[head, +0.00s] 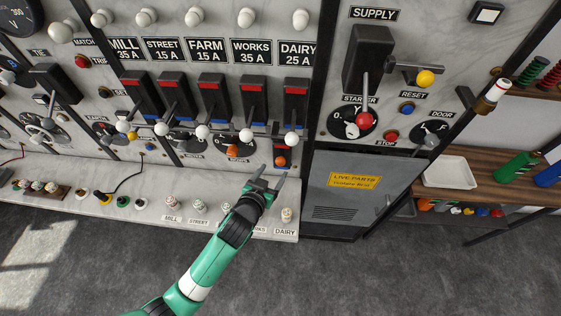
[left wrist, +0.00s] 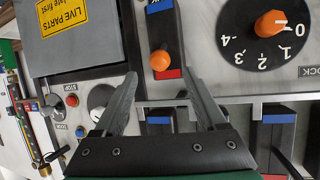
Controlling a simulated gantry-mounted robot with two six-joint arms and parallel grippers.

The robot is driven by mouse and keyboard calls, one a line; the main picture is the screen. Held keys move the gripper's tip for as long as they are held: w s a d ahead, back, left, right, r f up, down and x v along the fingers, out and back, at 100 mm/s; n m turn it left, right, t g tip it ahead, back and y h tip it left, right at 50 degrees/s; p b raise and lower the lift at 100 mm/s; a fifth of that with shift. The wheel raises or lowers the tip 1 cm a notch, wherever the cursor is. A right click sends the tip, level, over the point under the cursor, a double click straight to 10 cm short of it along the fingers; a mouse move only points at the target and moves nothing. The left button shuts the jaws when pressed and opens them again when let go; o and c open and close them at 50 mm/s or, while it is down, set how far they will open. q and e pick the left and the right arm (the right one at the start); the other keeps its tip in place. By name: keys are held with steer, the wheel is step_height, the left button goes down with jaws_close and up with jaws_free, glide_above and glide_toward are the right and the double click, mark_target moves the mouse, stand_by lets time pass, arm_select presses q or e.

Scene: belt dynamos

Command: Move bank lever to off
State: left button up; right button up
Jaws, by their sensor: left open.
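No label naming a bank lever can be read. A short lever with an orange ball knob (head: 281,161) is on the panel below the DAIRY switch. In the left wrist view the orange ball (left wrist: 160,61) sits on a plate with a blue end and a red end. My left gripper (head: 272,178) is open and empty, just below and in front of this lever. In the left wrist view the open fingers (left wrist: 162,95) point towards the lever, and the ball shows beyond and between their tips, apparently untouched. My right gripper is in neither view.
An orange dial knob (head: 233,149) is to the left of the lever; it also shows in the left wrist view (left wrist: 269,23). Several white-ball switch levers, one the DAIRY lever (head: 291,138), hang above. A grey LIVE PARTS cabinet (head: 345,208) is to the right. A white ledge (head: 150,207) with plugs lies below.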

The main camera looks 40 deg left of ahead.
mark_target(279, 164)
arm_select(q)
steer(key=b+x, duration=0.1)
steer(key=x, duration=0.6)
steer(key=shift+w+a+f, duration=0.1)
steer(key=shift+w+a, duration=0.05)
steer(key=shift+w, duration=0.1)
jaws_close()
stand_by(1.0)
